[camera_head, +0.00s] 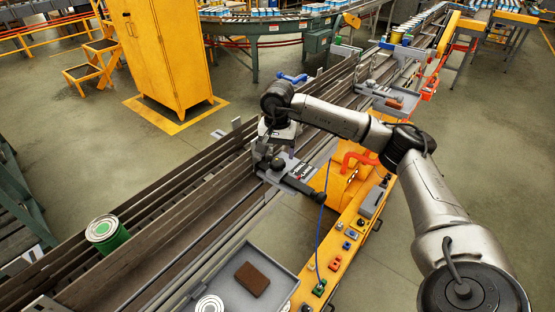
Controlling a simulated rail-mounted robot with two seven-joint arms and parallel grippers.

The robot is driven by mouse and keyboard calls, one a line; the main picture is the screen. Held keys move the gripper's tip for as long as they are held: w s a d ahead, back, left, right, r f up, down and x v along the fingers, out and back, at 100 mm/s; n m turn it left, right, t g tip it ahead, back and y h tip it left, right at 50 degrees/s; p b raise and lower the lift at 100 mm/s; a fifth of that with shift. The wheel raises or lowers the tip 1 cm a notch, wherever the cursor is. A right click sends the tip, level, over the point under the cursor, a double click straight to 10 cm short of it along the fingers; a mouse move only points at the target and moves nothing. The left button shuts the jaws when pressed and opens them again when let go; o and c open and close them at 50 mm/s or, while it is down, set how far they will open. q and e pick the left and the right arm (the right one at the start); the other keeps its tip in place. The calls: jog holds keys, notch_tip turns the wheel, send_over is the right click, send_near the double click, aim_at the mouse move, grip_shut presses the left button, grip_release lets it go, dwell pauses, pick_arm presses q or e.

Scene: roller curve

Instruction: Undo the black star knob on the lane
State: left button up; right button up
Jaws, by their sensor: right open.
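My right arm reaches in from the right, and its gripper (268,152) points down at the lane's near side rail. The gripper is open, but its fingertips are small and partly hidden by its own body. A small dark round knob (277,163) shows right beside the fingertips, on a grey bracket (300,171) with a black bar. I cannot tell if the fingers touch the knob or stand around it. The lane (170,222) runs diagonally from lower left to upper right, with dark guide rails. My left gripper is out of view.
A green can (106,233) stands on the lane at lower left. A grey tray (228,268) at the front holds a brown block (252,279) and a white-lidded can (210,304). A yellow bench (345,215) with small controls lies right of the lane. A yellow cabinet (165,50) stands behind.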

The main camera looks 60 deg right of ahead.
aim_at(277, 161)
notch_tip(277, 161, up, 9)
jog(key=shift+r+p, duration=0.2)
jog(key=shift+p, duration=0.2)
dwell(0.6)
